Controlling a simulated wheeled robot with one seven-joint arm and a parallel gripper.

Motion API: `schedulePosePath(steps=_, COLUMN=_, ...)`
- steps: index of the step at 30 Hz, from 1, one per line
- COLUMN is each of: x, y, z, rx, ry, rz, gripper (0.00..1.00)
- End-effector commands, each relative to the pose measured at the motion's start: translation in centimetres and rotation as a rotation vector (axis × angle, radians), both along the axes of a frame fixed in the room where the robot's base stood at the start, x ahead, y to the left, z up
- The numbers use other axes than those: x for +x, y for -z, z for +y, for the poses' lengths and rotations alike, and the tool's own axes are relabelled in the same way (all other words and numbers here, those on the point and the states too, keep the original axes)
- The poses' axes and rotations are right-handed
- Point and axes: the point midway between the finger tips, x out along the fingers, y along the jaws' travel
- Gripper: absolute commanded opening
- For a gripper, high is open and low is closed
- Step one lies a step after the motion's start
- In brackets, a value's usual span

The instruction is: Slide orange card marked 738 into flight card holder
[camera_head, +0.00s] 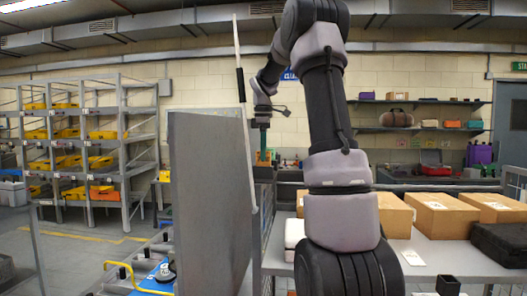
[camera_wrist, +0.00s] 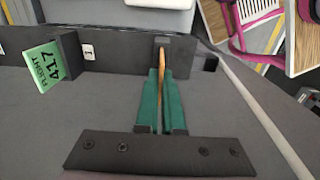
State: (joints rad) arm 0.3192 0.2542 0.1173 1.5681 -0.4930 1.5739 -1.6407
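In the wrist view my gripper (camera_wrist: 162,75) has two green fingers closed on a thin orange card (camera_wrist: 161,62), seen edge-on. Its number cannot be read. The card's far end is at a small dark bracket (camera_wrist: 162,41) on a dark grey panel, which may be the flight card holder; I cannot tell whether the card is inside it. A green card marked FLIGHT 417 (camera_wrist: 45,65) stands to the left beside another dark bracket (camera_wrist: 72,50). In the head view my gripper (camera_head: 264,158) is small, beyond a tall grey panel, with a bit of orange at it.
The tall grey panel (camera_head: 212,205) blocks part of the head view. A white label marked 1 (camera_wrist: 89,51) is on the dark panel. Cardboard boxes (camera_head: 440,214) and a black case (camera_head: 500,243) lie on the right-hand table. Shelving with yellow bins (camera_head: 100,135) stands at left.

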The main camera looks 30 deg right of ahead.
Motion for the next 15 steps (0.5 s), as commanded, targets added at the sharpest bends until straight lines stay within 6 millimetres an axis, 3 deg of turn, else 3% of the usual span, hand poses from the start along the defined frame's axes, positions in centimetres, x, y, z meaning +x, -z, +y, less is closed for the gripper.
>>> schedulePosePath(steps=6, x=-0.01, y=0.52, z=0.01, rx=0.0, ry=0.001, rz=0.0, gripper=0.0)
schedulePosePath(steps=9, x=0.0, y=0.5, z=0.0, rx=0.0, ry=0.001, rz=0.0, gripper=0.39)
schedulePosePath(steps=15, x=0.0, y=0.49, z=0.0, rx=0.0, ry=0.0, rz=0.0, gripper=0.4)
